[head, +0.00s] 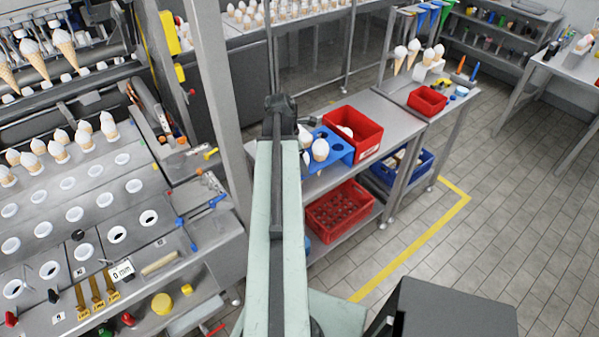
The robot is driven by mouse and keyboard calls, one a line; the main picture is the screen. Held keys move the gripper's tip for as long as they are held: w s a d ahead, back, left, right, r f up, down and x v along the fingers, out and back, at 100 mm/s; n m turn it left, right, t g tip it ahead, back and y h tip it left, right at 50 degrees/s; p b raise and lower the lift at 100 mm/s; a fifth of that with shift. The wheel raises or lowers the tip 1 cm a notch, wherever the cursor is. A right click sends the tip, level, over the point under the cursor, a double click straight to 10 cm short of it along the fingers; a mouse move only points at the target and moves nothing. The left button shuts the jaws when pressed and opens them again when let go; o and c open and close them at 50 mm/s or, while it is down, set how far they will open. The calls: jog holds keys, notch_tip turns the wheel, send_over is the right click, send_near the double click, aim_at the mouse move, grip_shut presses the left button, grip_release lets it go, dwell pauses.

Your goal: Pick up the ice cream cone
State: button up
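Ice cream cones with white tops show in several places. One cone (320,150) stands in a blue holder with round holes (342,151) on the steel table, just right of my arm's far end. A second white top shows beside it, partly hidden by my arm. More cones (58,150) stand in rows on the machine at left, and larger ones (65,48) sit higher up there. My arm reaches forward through the middle, ending in a dark joint. I cannot make out the gripper's fingers, and no cone is visibly held.
A red bin (368,143) with something white inside stands behind the blue holder. A red crate (352,226) and a blue crate (425,163) sit on lower shelves. A grey post (222,90) rises left of my arm.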

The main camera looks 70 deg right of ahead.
jog(key=c, duration=1)
jog(key=shift+r, duration=0.15)
